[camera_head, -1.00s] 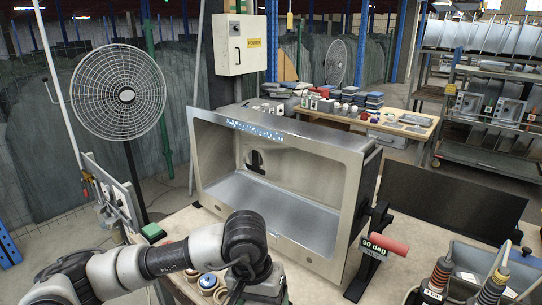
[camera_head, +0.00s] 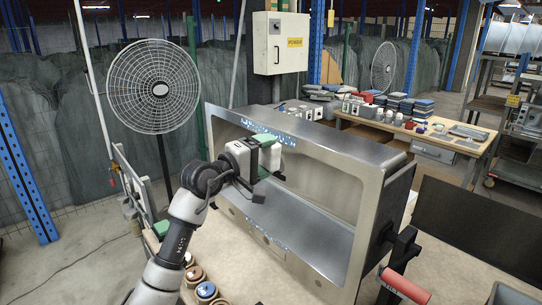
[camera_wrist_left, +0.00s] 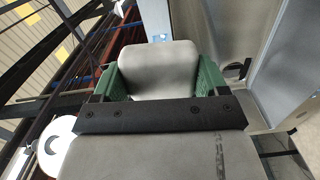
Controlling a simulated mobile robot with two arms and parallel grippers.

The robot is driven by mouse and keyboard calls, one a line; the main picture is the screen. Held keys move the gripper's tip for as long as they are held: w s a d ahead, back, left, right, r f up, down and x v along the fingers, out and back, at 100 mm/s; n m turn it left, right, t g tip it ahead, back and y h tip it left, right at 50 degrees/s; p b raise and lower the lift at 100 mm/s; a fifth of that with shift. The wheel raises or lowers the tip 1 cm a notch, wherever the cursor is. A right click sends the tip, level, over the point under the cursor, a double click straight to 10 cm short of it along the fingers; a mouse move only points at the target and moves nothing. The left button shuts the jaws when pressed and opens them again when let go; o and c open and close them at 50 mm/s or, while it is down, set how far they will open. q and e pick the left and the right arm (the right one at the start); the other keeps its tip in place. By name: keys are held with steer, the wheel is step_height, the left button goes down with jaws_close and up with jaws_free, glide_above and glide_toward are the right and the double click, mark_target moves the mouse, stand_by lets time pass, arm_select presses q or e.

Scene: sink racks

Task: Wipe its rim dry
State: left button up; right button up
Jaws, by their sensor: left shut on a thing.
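The steel sink (camera_head: 372,225) stands tipped on its side on the bench, its open front and wide rim facing me. Bluish wet-looking speckles (camera_head: 262,132) lie along the top rim, and more (camera_head: 270,238) show on the lower rim. My left gripper (camera_head: 266,152) is shut on a green pad (camera_head: 268,139), in front of the opening's upper left part, just below the top rim. Whether the pad touches the sink cannot be told. The left wrist view shows green (camera_wrist_left: 209,76) on both sides of a grey gripper part. My right gripper is not in view.
A red handle (camera_head: 405,285) sits at the sink stand's right side. Several round containers (camera_head: 205,291) stand on the bench at lower left. A fan (camera_head: 153,86) stands behind on the left. A cluttered table (camera_head: 440,146) is at back right.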

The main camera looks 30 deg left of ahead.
mark_target(296, 144)
arm_select(q)
steer(key=shift+w+r, duration=0.15)
steer(key=shift+w, duration=0.1)
steer(key=shift+w+d, duration=0.2)
steer(key=shift+w, duration=0.1)
steer(key=p+x, duration=0.1)
steer(key=x, duration=0.2)
steer(key=shift+w+d, duration=0.3)
steer(key=shift+w, duration=0.4)
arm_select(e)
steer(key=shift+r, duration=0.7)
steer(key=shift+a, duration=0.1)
arm_select(q)
steer(key=shift+x, duration=0.95)
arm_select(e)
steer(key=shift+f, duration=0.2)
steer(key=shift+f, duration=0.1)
